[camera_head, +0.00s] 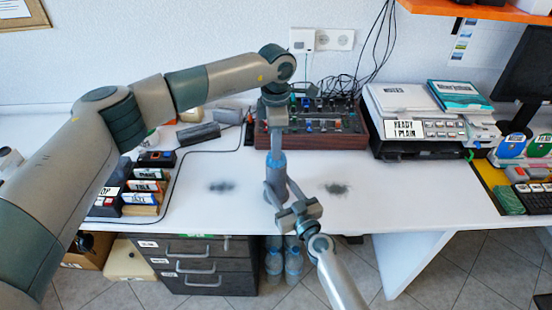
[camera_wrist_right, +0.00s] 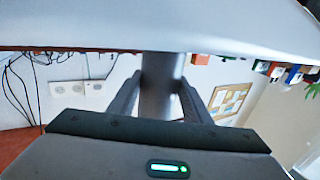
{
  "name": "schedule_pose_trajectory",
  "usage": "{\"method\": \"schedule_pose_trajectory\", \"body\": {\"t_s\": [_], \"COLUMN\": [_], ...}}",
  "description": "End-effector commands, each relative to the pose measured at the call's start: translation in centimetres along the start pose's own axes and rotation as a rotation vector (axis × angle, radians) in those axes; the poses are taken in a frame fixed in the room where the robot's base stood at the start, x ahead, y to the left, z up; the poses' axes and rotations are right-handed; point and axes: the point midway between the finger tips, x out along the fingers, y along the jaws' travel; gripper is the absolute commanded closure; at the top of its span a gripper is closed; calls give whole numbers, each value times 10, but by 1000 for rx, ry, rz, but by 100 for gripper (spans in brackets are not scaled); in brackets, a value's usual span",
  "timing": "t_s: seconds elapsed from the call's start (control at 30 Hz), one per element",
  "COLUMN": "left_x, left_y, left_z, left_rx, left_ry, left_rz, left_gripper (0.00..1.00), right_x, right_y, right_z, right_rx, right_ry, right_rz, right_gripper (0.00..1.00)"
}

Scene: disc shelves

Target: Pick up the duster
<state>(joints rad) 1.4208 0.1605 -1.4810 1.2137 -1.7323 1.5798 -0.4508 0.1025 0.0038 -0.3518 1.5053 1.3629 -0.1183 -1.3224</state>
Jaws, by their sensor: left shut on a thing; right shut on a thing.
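The duster looks like a grey can with a blue upper part (camera_head: 277,160), upright over the middle of the white table. My left gripper (camera_head: 277,150) comes down from above and is shut on its top. My right gripper (camera_head: 279,196) reaches in from the front and is shut on its lower body. In the right wrist view the grey can (camera_wrist_right: 162,85) stands between the fingers of my right gripper (camera_wrist_right: 160,98). The fingers hide part of the can, and I cannot tell whether its base touches the table.
Behind stands a red-brown control box (camera_head: 330,140) with cables. A printer (camera_head: 415,120) is at right, labelled boxes (camera_head: 142,196) at left. A drawer unit (camera_head: 205,268) stands below.

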Motion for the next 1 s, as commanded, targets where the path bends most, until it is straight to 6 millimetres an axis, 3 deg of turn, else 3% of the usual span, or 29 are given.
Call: {"method": "schedule_pose_trajectory", "body": {"t_s": [0.17,0.37,1.0], "left_x": [-7,-30,-159], "left_y": [1,1,0], "left_z": [0,0,1], "left_rx": [0,0,1], "left_ry": [-1,-1,-1], "left_rz": [2,3,2], "left_gripper": [100,100,100], "right_x": [0,0,0], "right_y": [0,0,0], "right_z": [0,0,1], "right_rx": [0,0,0], "right_ry": [-1,-1,-1], "right_rz": [0,0,0], "right_gripper": [79,79,79]}}
